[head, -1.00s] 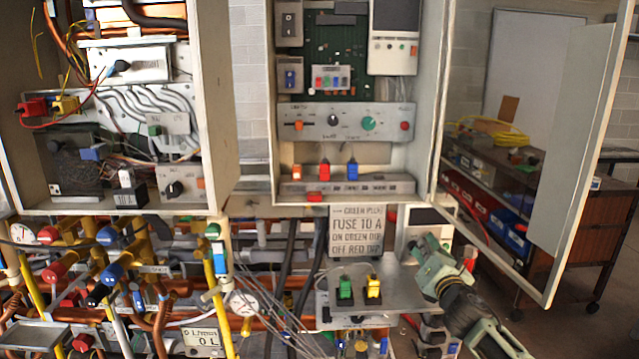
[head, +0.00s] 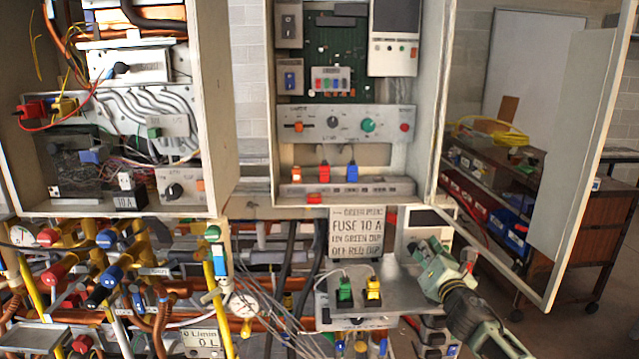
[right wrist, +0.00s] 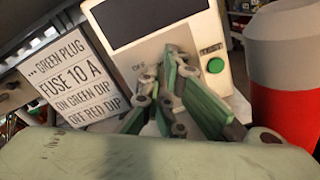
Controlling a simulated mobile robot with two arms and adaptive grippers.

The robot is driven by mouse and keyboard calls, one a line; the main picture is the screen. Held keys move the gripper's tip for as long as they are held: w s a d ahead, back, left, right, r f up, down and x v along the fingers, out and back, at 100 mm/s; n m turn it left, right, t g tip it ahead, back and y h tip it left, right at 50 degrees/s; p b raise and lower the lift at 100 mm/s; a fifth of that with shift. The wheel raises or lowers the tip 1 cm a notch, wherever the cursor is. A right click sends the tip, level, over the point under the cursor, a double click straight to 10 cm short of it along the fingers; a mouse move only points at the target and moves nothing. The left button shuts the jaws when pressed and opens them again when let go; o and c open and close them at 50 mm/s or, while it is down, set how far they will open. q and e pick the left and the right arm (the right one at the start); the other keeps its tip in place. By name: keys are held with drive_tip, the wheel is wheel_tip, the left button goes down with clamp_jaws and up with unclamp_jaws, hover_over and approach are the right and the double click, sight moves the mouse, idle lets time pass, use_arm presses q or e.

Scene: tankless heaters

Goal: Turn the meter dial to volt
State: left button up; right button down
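The meter (head: 424,216) is a pale box with a dark, blank screen, just right of the fuse sign in the head view. It shows close up in the right wrist view (right wrist: 222,38), with an "OFF" label and a green button. My right gripper (head: 424,250) is in front of the meter's lower face. In the right wrist view its green-grey fingers (right wrist: 172,58) come close together at the tips, over the panel below the screen. The dial is hidden behind them. I cannot tell whether they touch or grip it. My left gripper is out of view.
A sign (head: 357,233) reads "FUSE 10 A". Below it, a metal panel (head: 335,310) carries a green plug (head: 344,290) and a yellow plug (head: 373,290). An open cabinet door (head: 570,150) stands to the right. A red and grey cylinder (right wrist: 285,90) is close on the right in the wrist view.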

drive_tip(key=shift+s+d+f, duration=0.15)
drive_tip(key=shift+s+f, duration=0.1)
drive_tip(key=shift+s+d+r+p, duration=0.15)
drive_tip(key=shift+s+p, duration=0.55)
drive_tip(key=shift+s, duration=0.7)
drive_tip(key=shift+s+a+r+p, duration=0.1)
drive_tip(key=shift+s+p, duration=0.6)
drive_tip(key=shift+s, duration=0.65)
